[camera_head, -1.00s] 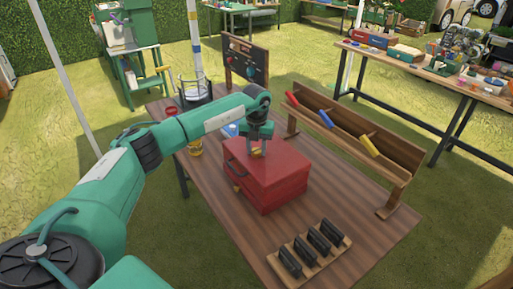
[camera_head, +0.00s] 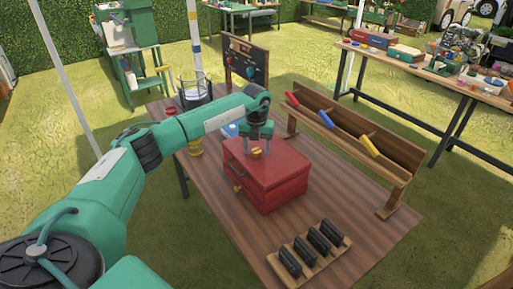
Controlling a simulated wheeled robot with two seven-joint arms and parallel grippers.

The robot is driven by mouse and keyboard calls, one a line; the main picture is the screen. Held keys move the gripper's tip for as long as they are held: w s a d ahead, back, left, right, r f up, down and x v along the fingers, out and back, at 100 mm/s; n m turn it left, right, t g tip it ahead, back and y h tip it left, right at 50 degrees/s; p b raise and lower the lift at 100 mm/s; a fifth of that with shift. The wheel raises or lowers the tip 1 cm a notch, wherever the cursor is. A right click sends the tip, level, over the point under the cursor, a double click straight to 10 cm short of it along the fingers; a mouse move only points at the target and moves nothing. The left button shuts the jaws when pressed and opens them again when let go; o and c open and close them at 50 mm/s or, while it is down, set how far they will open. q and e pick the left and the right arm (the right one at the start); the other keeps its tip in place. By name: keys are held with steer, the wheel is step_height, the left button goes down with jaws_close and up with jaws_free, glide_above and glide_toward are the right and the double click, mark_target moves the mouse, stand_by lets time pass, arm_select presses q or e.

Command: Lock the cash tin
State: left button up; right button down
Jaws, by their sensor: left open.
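The red cash tin (camera_head: 280,185) sits closed on the wooden table (camera_head: 228,215). A small yellow piece (camera_head: 256,153) shows on top of its lid, and a small brass-coloured piece (camera_head: 237,188) shows low on its left side. My left gripper (camera_head: 257,150) points down over the back of the lid, its open fingers on either side of the yellow piece. I cannot tell whether the fingers touch it. My right gripper is not in view.
A wooden rack (camera_head: 350,140) with red, blue and yellow items stands along the right edge. A wooden holder (camera_head: 310,255) with several black blocks is at the front. A dark board (camera_head: 246,62) and a glass container (camera_head: 194,90) stand at the back.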

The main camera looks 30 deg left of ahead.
mark_target(257, 150)
arm_select(q)
step_height(257, 150, up, 14)
steer(key=b, duration=0.3)
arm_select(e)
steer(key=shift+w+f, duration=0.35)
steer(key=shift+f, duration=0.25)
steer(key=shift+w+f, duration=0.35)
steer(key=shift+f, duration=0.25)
arm_select(q)
steer(key=shift+f, duration=0.1)
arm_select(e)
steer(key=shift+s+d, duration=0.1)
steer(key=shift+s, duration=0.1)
